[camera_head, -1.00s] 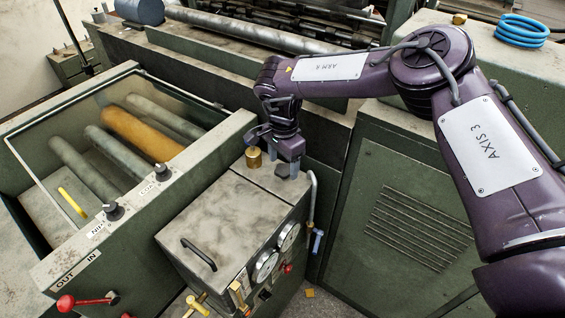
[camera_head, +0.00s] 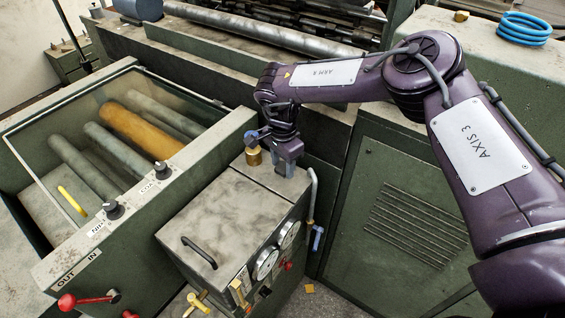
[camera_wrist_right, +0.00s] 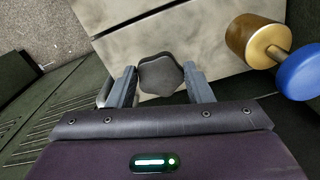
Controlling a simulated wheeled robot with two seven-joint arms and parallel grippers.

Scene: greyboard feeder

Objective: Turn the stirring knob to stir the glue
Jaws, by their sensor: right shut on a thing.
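The stirring knob (camera_wrist_right: 160,75) is a dark grey, lobed knob on top of the glue unit. In the right wrist view it sits between the two fingers of my right gripper (camera_wrist_right: 162,86), which is shut on it. In the head view my right gripper (camera_head: 287,165) points down at the far end of the glue unit's top (camera_head: 215,215), and its body and fingers hide the knob there. My left gripper is in neither view.
A brass fitting (camera_head: 253,157) with a blue ball handle (camera_wrist_right: 300,72) stands close beside the gripper. A bent grey pipe (camera_head: 313,190) runs down the unit's right edge. A black handle (camera_head: 199,252) and gauges (camera_head: 266,264) are nearer. A roller bay lies left.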

